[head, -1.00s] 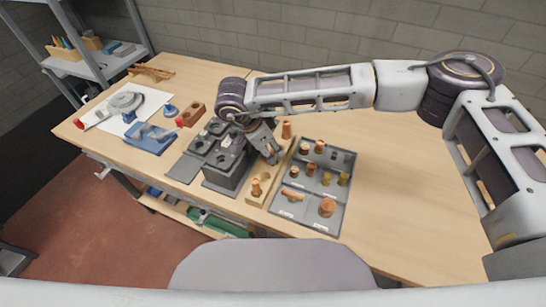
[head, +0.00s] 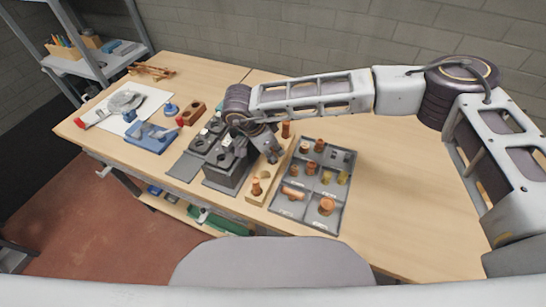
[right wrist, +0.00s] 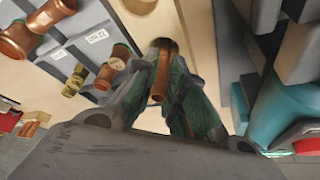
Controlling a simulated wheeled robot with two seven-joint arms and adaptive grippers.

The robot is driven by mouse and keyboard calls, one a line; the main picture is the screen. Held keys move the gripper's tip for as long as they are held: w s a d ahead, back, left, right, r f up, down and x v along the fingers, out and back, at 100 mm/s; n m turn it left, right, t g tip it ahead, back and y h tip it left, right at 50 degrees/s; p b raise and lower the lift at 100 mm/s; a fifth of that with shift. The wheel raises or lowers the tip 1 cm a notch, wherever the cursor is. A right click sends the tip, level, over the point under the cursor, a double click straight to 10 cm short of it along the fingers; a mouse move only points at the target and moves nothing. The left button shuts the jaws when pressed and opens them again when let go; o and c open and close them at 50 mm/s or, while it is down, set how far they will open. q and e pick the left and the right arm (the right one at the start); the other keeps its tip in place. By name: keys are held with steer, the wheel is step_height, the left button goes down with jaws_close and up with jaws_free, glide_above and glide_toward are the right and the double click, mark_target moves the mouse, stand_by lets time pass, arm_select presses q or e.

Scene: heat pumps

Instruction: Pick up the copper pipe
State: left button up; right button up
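My right gripper (head: 273,154) points down over the wooden block (head: 252,200), between two upright copper pipes. One copper pipe (head: 257,187) stands at the block's near end, and another (head: 286,130) stands at its far end. In the right wrist view, the green-padded fingers (right wrist: 168,60) close in on both sides of a copper pipe (right wrist: 158,85), which lies between their tips. The fingers hide this pipe in the head view. I cannot tell whether its far end is still in the block. My left gripper is not in view.
A grey compartment tray (head: 334,205) with several copper and brass fittings is right of the block. A dark grey fixture (head: 226,172) stands close on the left. A blue device (head: 150,137) sits further left. The table's right side is clear.

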jaws_close()
steer(key=shift+r+b, duration=0.7)
steer(key=shift+r, duration=4.3)
steer(key=shift+d+f, duration=0.1)
